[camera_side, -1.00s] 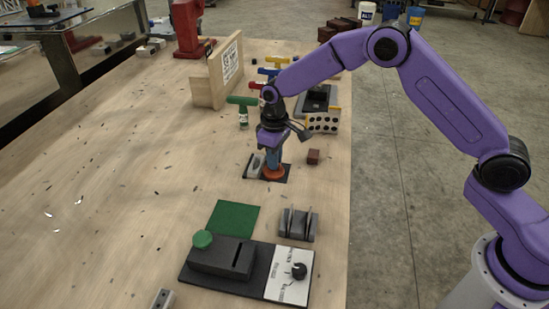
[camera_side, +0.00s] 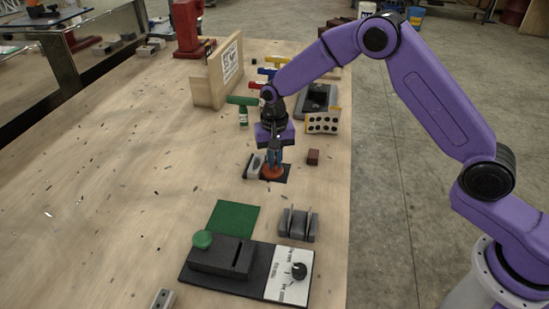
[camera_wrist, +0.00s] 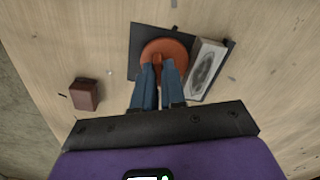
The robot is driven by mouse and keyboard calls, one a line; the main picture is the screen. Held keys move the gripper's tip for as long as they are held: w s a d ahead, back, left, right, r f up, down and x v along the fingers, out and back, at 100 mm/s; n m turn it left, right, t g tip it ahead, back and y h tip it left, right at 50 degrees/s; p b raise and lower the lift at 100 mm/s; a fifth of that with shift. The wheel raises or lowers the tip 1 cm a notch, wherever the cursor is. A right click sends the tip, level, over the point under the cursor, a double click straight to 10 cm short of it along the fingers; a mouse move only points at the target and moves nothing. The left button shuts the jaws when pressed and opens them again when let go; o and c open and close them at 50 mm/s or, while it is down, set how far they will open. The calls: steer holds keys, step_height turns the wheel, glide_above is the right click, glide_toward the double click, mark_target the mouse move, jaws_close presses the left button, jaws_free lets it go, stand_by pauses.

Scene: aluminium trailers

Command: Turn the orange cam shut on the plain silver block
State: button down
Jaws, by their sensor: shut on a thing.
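The orange cam (camera_side: 271,174) is a round disc on a dark base plate (camera_wrist: 135,65). In the wrist view the cam (camera_wrist: 157,48) has a raised orange grip across its middle. The plain silver block (camera_side: 253,168) lies on the same plate, left of the cam in the side view. In the wrist view the block (camera_wrist: 205,68) stands close to the cam's right edge; I cannot tell whether they touch. My gripper (camera_wrist: 158,72) points down with its blue fingers shut on the cam's grip. It also shows in the side view (camera_side: 273,165), hiding part of the cam.
A brown block (camera_side: 313,157) sits right of the plate. A perforated block (camera_side: 322,123) and a green T-handle (camera_side: 243,103) stand behind. A grey slotted stand (camera_side: 298,224), a green mat (camera_side: 234,217) and a dial panel (camera_side: 290,273) lie in front. The table's left is mostly clear.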

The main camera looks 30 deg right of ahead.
steer(key=shift+m, duration=1.5)
steer(key=c, duration=1.2)
jaws_free()
step_height(320, 180, up, 18)
steer(key=shift+f, duration=0.25)
